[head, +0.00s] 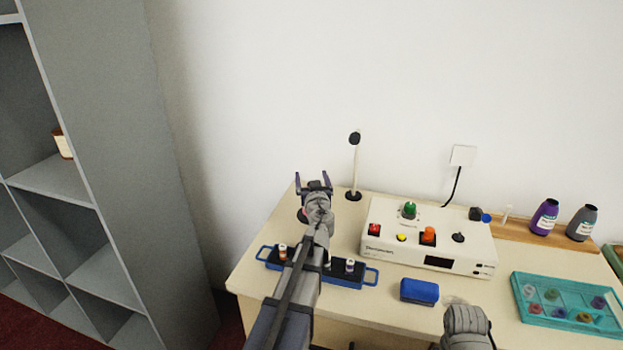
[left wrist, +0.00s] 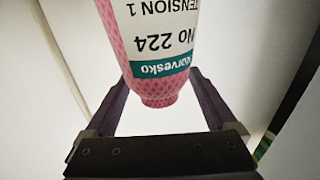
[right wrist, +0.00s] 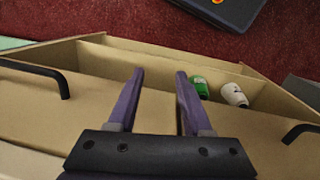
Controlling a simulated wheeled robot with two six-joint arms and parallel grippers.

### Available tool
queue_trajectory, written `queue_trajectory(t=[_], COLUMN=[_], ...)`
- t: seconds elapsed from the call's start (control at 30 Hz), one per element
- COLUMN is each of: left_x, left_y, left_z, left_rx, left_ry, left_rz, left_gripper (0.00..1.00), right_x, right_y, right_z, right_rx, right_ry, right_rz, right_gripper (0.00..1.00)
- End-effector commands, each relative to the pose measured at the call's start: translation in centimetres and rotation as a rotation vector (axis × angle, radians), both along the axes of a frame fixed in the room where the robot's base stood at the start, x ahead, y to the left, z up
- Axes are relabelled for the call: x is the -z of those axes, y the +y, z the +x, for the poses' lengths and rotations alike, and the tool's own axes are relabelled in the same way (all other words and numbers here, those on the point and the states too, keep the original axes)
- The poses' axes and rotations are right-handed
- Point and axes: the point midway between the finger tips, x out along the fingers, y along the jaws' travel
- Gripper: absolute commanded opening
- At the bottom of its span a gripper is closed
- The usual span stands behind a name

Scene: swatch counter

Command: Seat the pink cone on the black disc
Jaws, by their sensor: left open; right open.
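The pink cone (left wrist: 160,45) shows large in the left wrist view, its label upside down and its narrow end toward the gripper. My left gripper (left wrist: 160,105) is open, its fingers either side of the narrow end; contact is not clear. In the head view this gripper (head: 313,178) is above the back left of the counter, and I cannot make out the cone there. A black disc (head: 353,196) is at the foot of a pale post with a black knob. Another dark round base (head: 301,216) is partly hidden by my left arm. My right gripper (right wrist: 160,75) is open and empty.
A blue-handled rack (head: 270,262) lies under my left arm. A white control box (head: 425,225) stands at the middle, a blue block (head: 419,291) before it and a teal tray (head: 530,314) at right. An open drawer (right wrist: 150,60) lies below my right gripper.

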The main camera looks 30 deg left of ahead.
Motion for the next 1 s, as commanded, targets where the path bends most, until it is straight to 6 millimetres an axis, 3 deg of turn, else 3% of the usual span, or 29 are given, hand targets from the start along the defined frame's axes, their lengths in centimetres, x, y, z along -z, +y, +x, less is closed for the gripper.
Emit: queue_trajectory(t=[0.6,1.0], left_x=[-8.7,-9.1], left_y=[0.0,0.0], left_z=[0.0,0.0], left_rx=[0.0,0.0], left_ry=[0.0,0.0], left_rz=[0.0,0.0], left_gripper=[0.9,0.9], right_x=[-8.7,-9.1], right_y=[0.0,0.0], right_z=[0.0,0.0], right_rx=[0.001,0.001], right_ry=[0.0,0.0], right_rz=[0.0,0.0], right_gripper=[0.5,0.5])
